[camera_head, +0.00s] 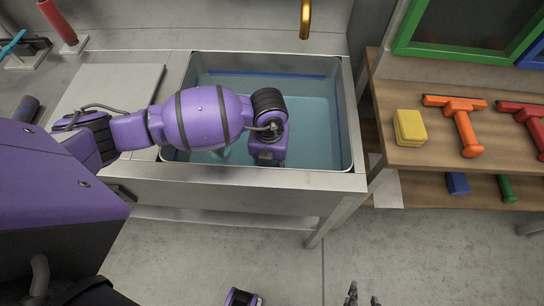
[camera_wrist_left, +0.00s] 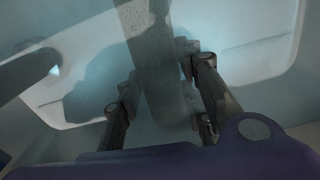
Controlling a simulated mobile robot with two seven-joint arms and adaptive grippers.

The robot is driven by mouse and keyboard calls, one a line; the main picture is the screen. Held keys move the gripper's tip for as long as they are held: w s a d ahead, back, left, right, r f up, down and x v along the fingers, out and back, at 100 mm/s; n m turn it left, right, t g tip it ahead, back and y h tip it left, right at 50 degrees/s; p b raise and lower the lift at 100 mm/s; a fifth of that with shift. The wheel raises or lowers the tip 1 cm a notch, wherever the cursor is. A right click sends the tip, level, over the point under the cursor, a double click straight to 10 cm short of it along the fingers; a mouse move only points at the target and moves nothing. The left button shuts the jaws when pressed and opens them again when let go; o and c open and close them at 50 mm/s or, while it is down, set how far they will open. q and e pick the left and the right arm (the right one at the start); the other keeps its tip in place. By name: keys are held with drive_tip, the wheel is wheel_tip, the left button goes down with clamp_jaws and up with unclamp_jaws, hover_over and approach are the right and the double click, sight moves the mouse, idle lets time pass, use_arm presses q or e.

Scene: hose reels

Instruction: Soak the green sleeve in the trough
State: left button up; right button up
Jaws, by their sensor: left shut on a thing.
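The trough (camera_head: 349,130) is a metal basin of blue water under a gold tap. My left arm reaches over its left rim and down into it. The left gripper is hidden in the head view by its own wrist. In the left wrist view, its fingers (camera_wrist_left: 160,98) are closed on either side of a long, speckled grey-green piece (camera_wrist_left: 150,45), which looks like the green sleeve, its colour dulled. The pale basin walls surround it there. My right gripper (camera_head: 363,298) shows at the bottom edge of the head view, fingers apart and empty, over the floor.
The gold tap (camera_head: 305,18) hangs over the trough's back. A wooden shelf (camera_head: 400,155) at right holds a yellow sponge (camera_head: 409,127), an orange squeegee-shaped tool (camera_head: 463,122) and a red one (camera_head: 528,115). Left of the trough is a flat grey board (camera_head: 120,85).

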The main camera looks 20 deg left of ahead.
use_arm(q)
drive_tip(key=shift+w+d, duration=0.1)
drive_tip(key=shift+d, duration=0.1)
drive_tip(key=shift+a, duration=0.15)
use_arm(e)
drive_tip(key=shift+r, duration=0.15)
use_arm(q)
drive_tip(key=shift+a, duration=0.3)
use_arm(e)
drive_tip(key=shift+w+r, duration=0.2)
drive_tip(key=shift+r, duration=0.05)
use_arm(q)
drive_tip(key=shift+d, duration=0.1)
drive_tip(key=shift+d+p, duration=0.35)
use_arm(e)
drive_tip(key=shift+w+r, duration=0.1)
use_arm(q)
drive_tip(key=shift+a, duration=0.2)
use_arm(e)
drive_tip(key=shift+w+r, duration=0.1)
drive_tip(key=shift+r, duration=0.05)
use_arm(q)
drive_tip(key=shift+a, duration=0.25)
use_arm(e)
drive_tip(key=shift+w+r, duration=0.15)
drive_tip(key=shift+r, duration=0.05)
